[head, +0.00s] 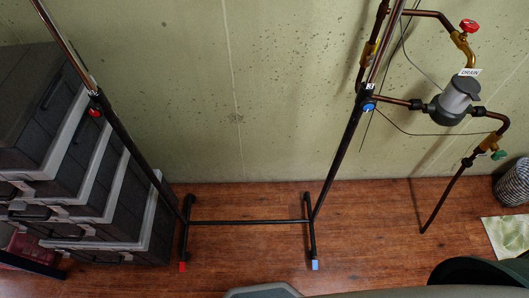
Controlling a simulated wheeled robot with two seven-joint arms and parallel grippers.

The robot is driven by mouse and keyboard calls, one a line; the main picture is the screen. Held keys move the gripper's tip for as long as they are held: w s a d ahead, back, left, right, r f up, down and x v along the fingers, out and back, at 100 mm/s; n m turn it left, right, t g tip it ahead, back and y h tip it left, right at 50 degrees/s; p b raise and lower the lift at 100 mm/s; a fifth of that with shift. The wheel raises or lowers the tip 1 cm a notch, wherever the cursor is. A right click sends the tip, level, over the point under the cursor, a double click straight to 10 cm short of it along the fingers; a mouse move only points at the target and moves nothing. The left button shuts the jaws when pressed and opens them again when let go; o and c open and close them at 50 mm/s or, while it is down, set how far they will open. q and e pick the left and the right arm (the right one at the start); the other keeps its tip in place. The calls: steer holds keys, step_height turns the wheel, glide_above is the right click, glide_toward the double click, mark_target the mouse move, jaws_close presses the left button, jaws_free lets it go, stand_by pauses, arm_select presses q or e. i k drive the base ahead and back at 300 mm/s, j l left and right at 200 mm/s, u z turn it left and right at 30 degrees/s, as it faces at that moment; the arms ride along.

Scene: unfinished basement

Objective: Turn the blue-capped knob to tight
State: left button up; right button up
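The blue-capped knob (368,106) is a small round knob on the right upright of a black metal stand (338,160), just below a small white label. A matching red-capped knob (95,112) is on the stand's left upright. The picture is too small to show how tight either knob is. Neither of my grippers is in the head view, and nothing touches the blue-capped knob.
Copper pipes with a red valve handle (469,26), a green one (499,155) and a grey canister (459,98) stand close right of the knob. Stacked dark cases (125,215) fill the left. The stand's feet rest on the wooden floor (245,255).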

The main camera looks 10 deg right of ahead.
mark_target(368, 104)
steer(key=k+l+u, duration=0.1)
steer(key=k+l, duration=0.2)
steer(key=l, duration=0.3)
steer(key=k+l+u, duration=0.1)
steer(key=k+l, duration=0.25)
steer(key=l, duration=0.25)
steer(key=k+l+u, duration=0.1)
steer(key=k+l, duration=0.25)
steer(key=l, duration=0.2)
steer(key=k+l+u, duration=0.1)
steer(key=k+l, duration=0.25)
steer(key=l, duration=0.15)
